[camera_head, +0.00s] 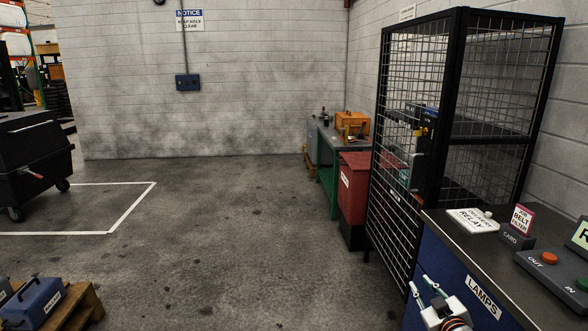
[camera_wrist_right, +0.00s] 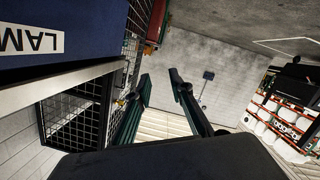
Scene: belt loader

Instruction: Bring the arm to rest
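My right gripper (camera_head: 422,285) shows at the bottom right of the head view, in front of the blue side of the bench marked LAMPS (camera_head: 484,297). Its two fingers stand apart with nothing between them. In the right wrist view the open fingers of the gripper (camera_wrist_right: 160,77) frame only the far wall and floor. The blue LAMPS panel (camera_wrist_right: 90,18) is close by at the upper left there. My left arm and gripper are not in view.
A black mesh cage (camera_head: 459,110) stands behind the bench, beside a red bin (camera_head: 354,188) and a green workbench (camera_head: 327,165). A black wheeled cart (camera_head: 35,150) and a pallet with blue cases (camera_head: 38,300) are at left. The middle floor is clear.

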